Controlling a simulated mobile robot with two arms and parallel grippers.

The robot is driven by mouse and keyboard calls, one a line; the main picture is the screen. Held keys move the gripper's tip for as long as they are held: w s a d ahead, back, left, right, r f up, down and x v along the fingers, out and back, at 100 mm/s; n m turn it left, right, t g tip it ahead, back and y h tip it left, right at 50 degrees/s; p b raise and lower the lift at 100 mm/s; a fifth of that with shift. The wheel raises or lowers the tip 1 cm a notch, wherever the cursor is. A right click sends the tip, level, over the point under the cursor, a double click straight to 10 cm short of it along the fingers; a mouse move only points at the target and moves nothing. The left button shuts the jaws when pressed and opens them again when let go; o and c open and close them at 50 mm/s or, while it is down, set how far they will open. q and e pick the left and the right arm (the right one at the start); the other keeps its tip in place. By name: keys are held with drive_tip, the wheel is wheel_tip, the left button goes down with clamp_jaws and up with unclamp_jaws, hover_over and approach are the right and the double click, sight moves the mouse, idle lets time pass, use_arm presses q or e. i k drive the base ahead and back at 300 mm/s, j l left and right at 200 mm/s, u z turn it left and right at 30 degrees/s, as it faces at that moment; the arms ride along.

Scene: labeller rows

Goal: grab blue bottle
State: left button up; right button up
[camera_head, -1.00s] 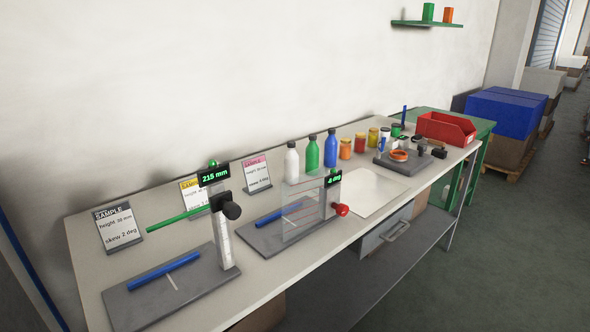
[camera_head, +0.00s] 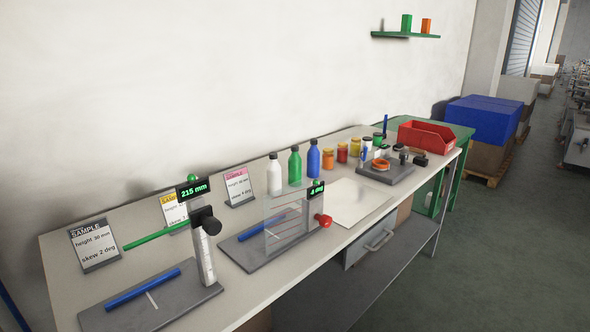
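The blue bottle (camera_head: 313,161) stands upright on the long workbench (camera_head: 336,252), near its back edge by the wall. It has a dark cap. It is the rightmost of three bottles in a row. A green bottle (camera_head: 295,167) stands just left of it, and a white bottle (camera_head: 274,177) with a dark cap stands further left. An orange-filled jar (camera_head: 328,159) stands close on its right. Neither of my grippers shows in the head view.
A clear-plate gauge (camera_head: 285,228) with a red knob stands in front of the bottles. A gauge reading 215 mm (camera_head: 204,252) is further left. A pale sheet (camera_head: 352,203) lies flat. Jars, a grey tool plate (camera_head: 386,173) and a red bin (camera_head: 427,136) are right.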

sight(312, 154)
drive_tip(key=i+l+u, duration=0.15)
drive_tip(key=u, duration=0.2)
drive_tip(key=i+l+u, duration=0.15)
drive_tip(key=u, duration=0.25)
drive_tip(key=i+l+u, duration=0.1)
drive_tip(key=l+u, duration=0.25)
drive_tip(key=j, duration=0.1)
